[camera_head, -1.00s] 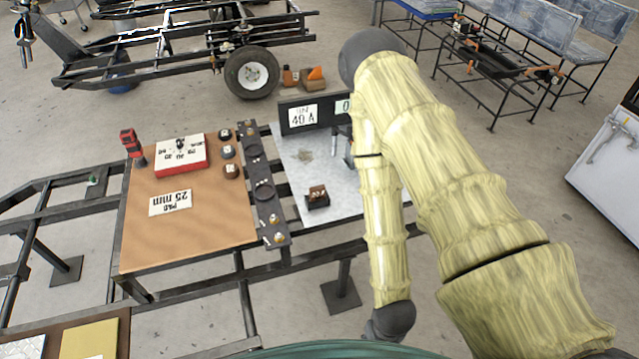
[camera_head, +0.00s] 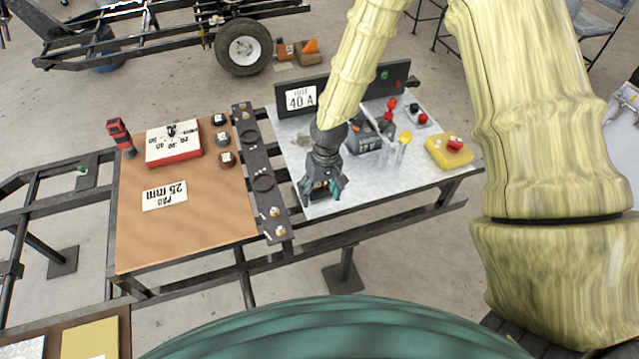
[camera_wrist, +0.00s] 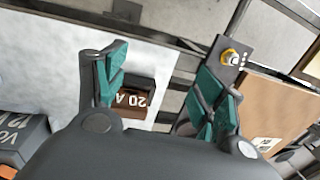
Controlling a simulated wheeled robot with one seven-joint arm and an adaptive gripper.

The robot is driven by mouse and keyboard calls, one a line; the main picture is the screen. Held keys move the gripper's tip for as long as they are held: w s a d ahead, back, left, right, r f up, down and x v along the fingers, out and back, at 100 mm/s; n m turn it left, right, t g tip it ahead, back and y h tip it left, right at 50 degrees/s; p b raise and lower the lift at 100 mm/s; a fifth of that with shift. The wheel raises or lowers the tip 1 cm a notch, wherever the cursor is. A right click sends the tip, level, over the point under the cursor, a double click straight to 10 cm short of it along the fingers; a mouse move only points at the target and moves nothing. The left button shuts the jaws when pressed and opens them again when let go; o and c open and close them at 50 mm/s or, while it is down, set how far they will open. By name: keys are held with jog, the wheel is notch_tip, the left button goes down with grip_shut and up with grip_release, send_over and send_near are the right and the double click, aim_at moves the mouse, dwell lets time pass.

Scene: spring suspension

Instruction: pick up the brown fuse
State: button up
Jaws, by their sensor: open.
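The brown fuse (camera_wrist: 148,88) is a small dark-brown block with a white "20 A" label, which appears upside down in the wrist view. It lies near the edge of the grey metal table top (camera_head: 375,185). My gripper (camera_wrist: 165,88) is open, its teal-padded fingers spread, with the fuse showing between them, closer to the left finger. In the head view my gripper (camera_head: 322,190) points down at the front left corner of that table top and hides most of the fuse. I cannot tell whether a finger touches it.
A dark panel with a "40 A" sign (camera_head: 301,97) stands behind. A battery-like box (camera_head: 368,135) and a yellow box with a red button (camera_head: 450,150) are to the right. A black rail (camera_head: 262,180) and brown board (camera_head: 205,225) lie to the left.

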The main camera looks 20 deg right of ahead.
aim_at(319, 185)
jog(key=shift+h, duration=0.7)
jog(key=w+r, duration=0.2)
jog(key=w+d+r, duration=0.1)
jog(key=w+r, duration=0.1)
jog(key=r, duration=0.1)
jog(key=w+d+r, duration=0.1)
jog(key=w+r, duration=0.1)
jog(key=shift+w+r, duration=0.3)
jog(key=shift+r, duration=0.05)
jog(key=shift+f+p, duration=1.2)
jog(key=shift+f, duration=4.05)
jog(key=shift+c, duration=0.4)
jog(key=c, duration=0.9)
